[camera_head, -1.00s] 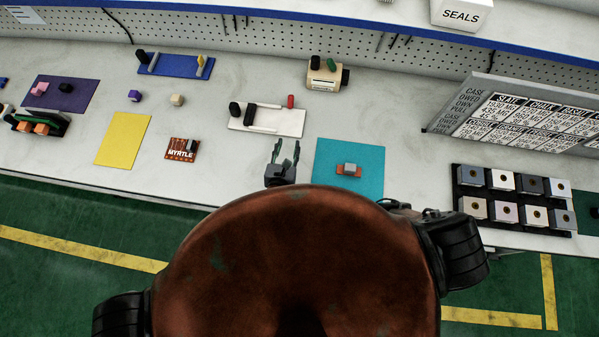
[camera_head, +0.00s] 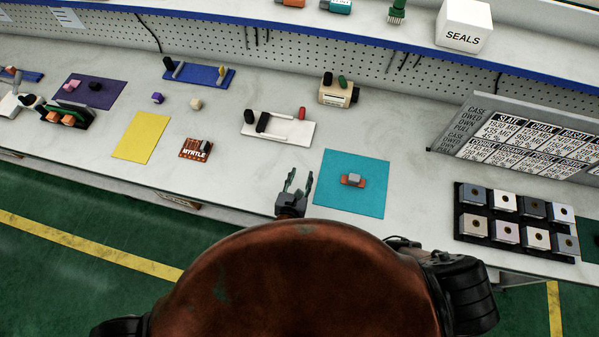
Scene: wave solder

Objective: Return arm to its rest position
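My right gripper (camera_head: 295,184) is at the bench's front edge, just left of the teal mat (camera_head: 342,202). Its two dark fingers point up and stand apart, with nothing between them. Most of its arm is hidden behind my own rust-brown body. My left gripper does not show in the head view. A small orange-brown part with a grey block (camera_head: 352,180) lies on the teal mat, apart from the gripper.
The bench holds a brown MYRTLE board (camera_head: 195,149), a yellow mat (camera_head: 141,138), a white tray (camera_head: 290,131), a beige device (camera_head: 338,93) and a black rack of blocks (camera_head: 484,237). A slanted sign panel (camera_head: 453,119) stands at right.

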